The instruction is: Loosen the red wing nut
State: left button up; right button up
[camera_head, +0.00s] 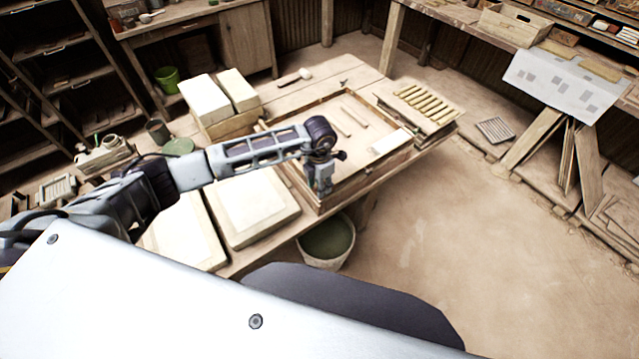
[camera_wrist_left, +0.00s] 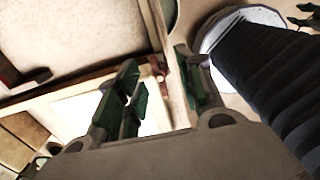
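My left gripper (camera_head: 320,188) is over the front edge of the shallow wooden frame (camera_head: 330,207) on the table. In the left wrist view, its green-padded fingers (camera_wrist_left: 160,90) stand apart with a gap between them. A small reddish-brown piece (camera_wrist_left: 158,68) shows in that gap at the frame's wooden edge. I cannot tell whether it is the red wing nut or whether a finger touches it. No clear red wing nut shows in the head view, where the gripper and wrist cover part of the frame's edge.
Pale slabs (camera_head: 255,205) lie left of the frame, and stacked blocks (camera_head: 205,98) stand behind them. A rack of rods (camera_head: 425,103) is at the right. A bucket (camera_head: 327,242) stands below the table's front edge.

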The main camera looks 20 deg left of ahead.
pick_arm(q)
jog(key=shift+c, duration=0.5)
grip_shut()
